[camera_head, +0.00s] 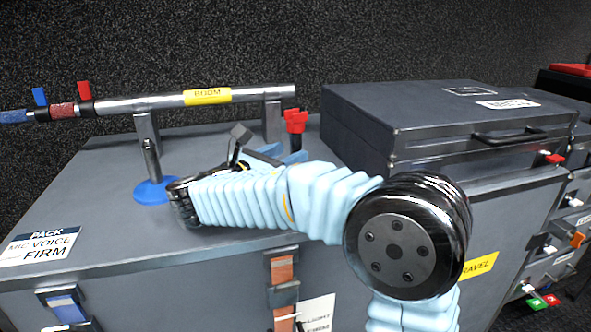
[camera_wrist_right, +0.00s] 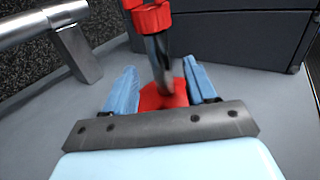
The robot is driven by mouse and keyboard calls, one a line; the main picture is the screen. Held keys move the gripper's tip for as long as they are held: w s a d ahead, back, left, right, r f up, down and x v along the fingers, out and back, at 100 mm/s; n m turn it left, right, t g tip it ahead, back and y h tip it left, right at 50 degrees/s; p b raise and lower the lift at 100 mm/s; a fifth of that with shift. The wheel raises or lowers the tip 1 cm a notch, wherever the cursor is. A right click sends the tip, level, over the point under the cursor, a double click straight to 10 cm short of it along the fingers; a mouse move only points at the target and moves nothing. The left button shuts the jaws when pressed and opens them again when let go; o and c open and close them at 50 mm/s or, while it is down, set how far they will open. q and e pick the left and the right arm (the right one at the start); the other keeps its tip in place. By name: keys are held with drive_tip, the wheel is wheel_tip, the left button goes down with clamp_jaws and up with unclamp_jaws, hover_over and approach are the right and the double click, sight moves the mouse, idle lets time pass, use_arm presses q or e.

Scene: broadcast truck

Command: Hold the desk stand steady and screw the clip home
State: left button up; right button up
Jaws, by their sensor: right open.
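A desk stand with a blue round base (camera_head: 155,191) and a short metal post stands upright on the grey case, left of my right arm. A red clip (camera_head: 295,120) shows beyond my right gripper (camera_head: 279,150). In the right wrist view, the red clip (camera_wrist_right: 150,17) sits on top of a metal post (camera_wrist_right: 160,62) rising from a red base (camera_wrist_right: 160,97). My right gripper (camera_wrist_right: 161,82) is open, with its blue fingers on either side of the red base and apparently not closed on it. Whether the clip is fully seated cannot be told. My left gripper is not in view.
A boom pole (camera_head: 145,102) with a yellow label rests on metal supports along the back. A dark closed case (camera_head: 360,125) stands on the right of the top. A label card (camera_head: 40,247) lies at the left front.

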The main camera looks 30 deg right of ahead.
drive_tip(key=shift+x, duration=2.6)
drive_tip(key=shift+s+r, duration=0.1)
drive_tip(key=shift+r, duration=0.1)
clamp_jaws()
